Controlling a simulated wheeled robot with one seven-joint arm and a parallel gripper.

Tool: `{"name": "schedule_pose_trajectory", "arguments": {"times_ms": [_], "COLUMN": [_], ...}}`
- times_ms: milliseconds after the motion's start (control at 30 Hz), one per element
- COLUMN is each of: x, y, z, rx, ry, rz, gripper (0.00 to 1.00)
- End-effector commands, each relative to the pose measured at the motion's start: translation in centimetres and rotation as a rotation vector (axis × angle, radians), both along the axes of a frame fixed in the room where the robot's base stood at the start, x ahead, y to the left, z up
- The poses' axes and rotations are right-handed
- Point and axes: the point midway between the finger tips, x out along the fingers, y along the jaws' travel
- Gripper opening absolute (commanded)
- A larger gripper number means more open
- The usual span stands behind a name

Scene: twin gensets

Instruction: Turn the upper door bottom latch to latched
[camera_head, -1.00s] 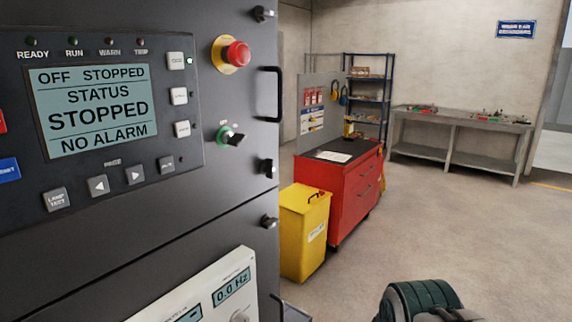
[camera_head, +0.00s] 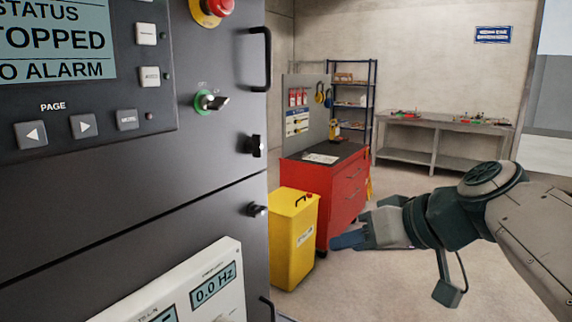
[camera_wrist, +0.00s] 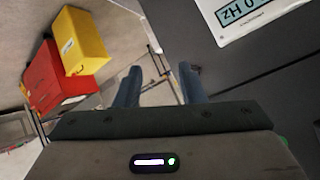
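The upper door bottom latch (camera_head: 254,146) is a small black knob near the right edge of the dark cabinet door, just above the seam between the doors. Its wing looks roughly upright. The upper door (camera_head: 215,135) appears flush with the cabinet front. I cannot make out the latch in the wrist view.
A similar lower door latch (camera_head: 257,210) sits just below the seam, its wing more sideways. A black door handle (camera_head: 262,58) and a green key switch (camera_head: 208,101) are above. A yellow bin (camera_head: 293,237) and red tool cabinet (camera_head: 335,195) stand beyond; open floor lies right.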

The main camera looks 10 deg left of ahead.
Motion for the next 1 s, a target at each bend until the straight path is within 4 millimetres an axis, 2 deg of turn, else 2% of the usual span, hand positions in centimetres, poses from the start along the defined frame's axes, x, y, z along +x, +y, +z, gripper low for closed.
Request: {"name": "schedule_pose_trajectory", "arguments": {"times_ms": [33, 133, 300, 400, 500, 667, 1000], "x": [1.1, 2.4, 3.4, 3.5, 3.5, 4.0, 6.7], "y": [0.9, 2.4, 3.6, 3.8, 4.0, 5.2, 11.7], "z": [0.9, 4.7, 10.2, 12.3, 13.4, 14.0, 14.1], "rx": [0.055, 0.157, 0.28, 0.321, 0.34, 0.348, 0.349], "ry": [-0.082, -0.257, -0.516, -0.613, -0.665, -0.677, -0.672], "rz": [0.053, 0.154, 0.266, 0.297, 0.314, 0.319, 0.317], "gripper": [0.36, 0.36, 0.36, 0.36, 0.36, 0.36, 0.36]}}
